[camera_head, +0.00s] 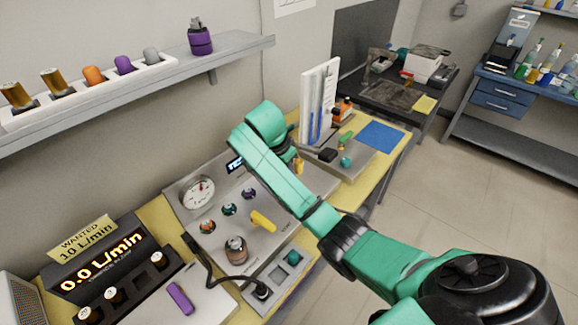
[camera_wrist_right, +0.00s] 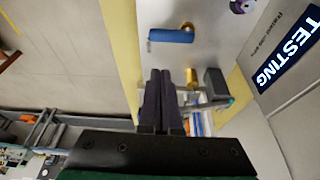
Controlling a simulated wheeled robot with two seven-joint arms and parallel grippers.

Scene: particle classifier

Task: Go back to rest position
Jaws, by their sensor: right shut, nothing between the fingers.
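My right arm (camera_head: 365,250) comes in from the lower right of the head view and reaches over the panel (camera_head: 265,240). Its bent green upper part (camera_head: 265,120) stands above the panel's back edge; the fingers are hidden in that view. In the right wrist view my right gripper (camera_wrist_right: 162,76) is shut and empty, its dark fingers together. Just beyond the fingertips is a blue handle (camera_wrist_right: 171,36) on the panel. The lit "TESTING" display (camera_wrist_right: 289,52) is to the right; it is partly hidden by my arm in the head view (camera_head: 235,164). My left gripper is not in view.
A wall shelf (camera_head: 130,95) holds several coloured caps and a purple item (camera_head: 201,40). A white board (camera_head: 318,95) stands behind my arm. Open floor lies at right.

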